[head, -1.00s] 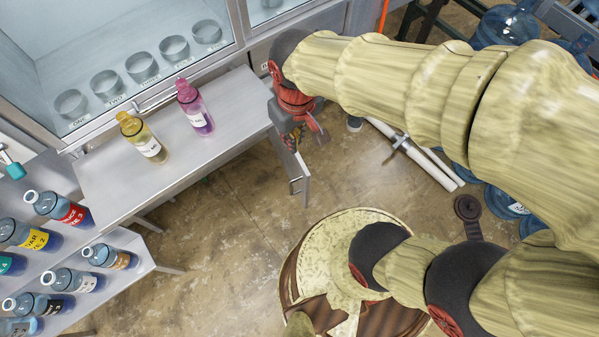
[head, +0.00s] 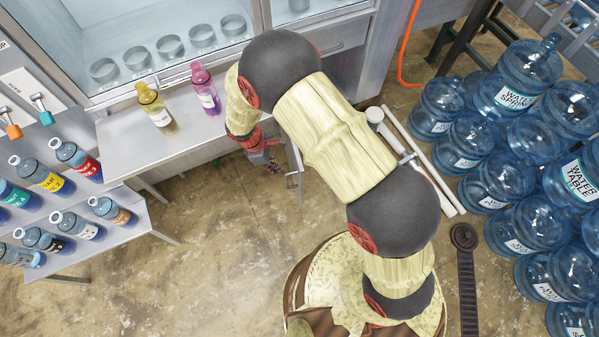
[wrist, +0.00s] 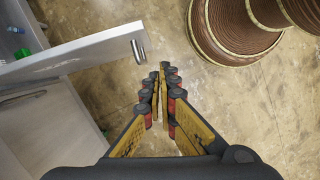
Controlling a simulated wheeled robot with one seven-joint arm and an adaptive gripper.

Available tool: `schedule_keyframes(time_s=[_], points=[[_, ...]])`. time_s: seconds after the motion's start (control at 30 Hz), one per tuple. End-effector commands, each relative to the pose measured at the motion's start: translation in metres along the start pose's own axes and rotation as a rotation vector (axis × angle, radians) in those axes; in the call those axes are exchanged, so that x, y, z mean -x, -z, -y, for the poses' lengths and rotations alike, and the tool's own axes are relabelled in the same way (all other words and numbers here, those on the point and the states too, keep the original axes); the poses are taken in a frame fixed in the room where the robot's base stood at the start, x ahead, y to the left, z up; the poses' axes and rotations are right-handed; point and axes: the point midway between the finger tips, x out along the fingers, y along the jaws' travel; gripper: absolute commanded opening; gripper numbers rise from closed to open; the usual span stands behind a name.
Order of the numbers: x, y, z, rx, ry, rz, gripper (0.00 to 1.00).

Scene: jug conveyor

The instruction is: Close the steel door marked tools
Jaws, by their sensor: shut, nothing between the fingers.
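The steel door (wrist: 85,52) stands open in the wrist view, reaching out from the left, with a bar handle (wrist: 139,50) near its free end. No marking on it can be read. In the head view only a strip of the door (head: 293,160) shows beside my arm. My gripper (wrist: 160,75) is shut and empty, its fingertips just right of the handle in the wrist view, with floor behind them. Whether they touch it I cannot tell. In the head view my gripper (head: 268,163) is partly hidden by my arm.
A steel bench (head: 135,150) holds a yellow bottle (head: 156,108) and a pink bottle (head: 205,90). A rack of bottles (head: 150,222) stands at left. Many water jugs (head: 505,170) crowd the right. White pipes (head: 420,160) lie on the floor, which is otherwise open in front.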

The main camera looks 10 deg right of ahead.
Motion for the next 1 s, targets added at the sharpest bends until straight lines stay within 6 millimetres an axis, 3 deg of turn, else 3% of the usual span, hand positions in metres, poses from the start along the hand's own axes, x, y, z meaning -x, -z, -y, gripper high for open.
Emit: schedule_keyframes(time_s=[0.03, 0.1, 0.37, 0.9, 1.0], points=[[0.01, 0.01, -0.019, 0.051, -0.041, -0.026, 0.0], [0.015, 0.016, -0.028, 0.117, -0.068, -0.038, 0.0], [0.007, 0.018, -0.03, 0.205, -0.077, -0.042, 0.0], [-0.091, 0.022, -0.036, 0.202, -0.075, -0.041, 0.0], [-0.091, 0.006, -0.041, 0.197, -0.077, -0.044, 0.0]])
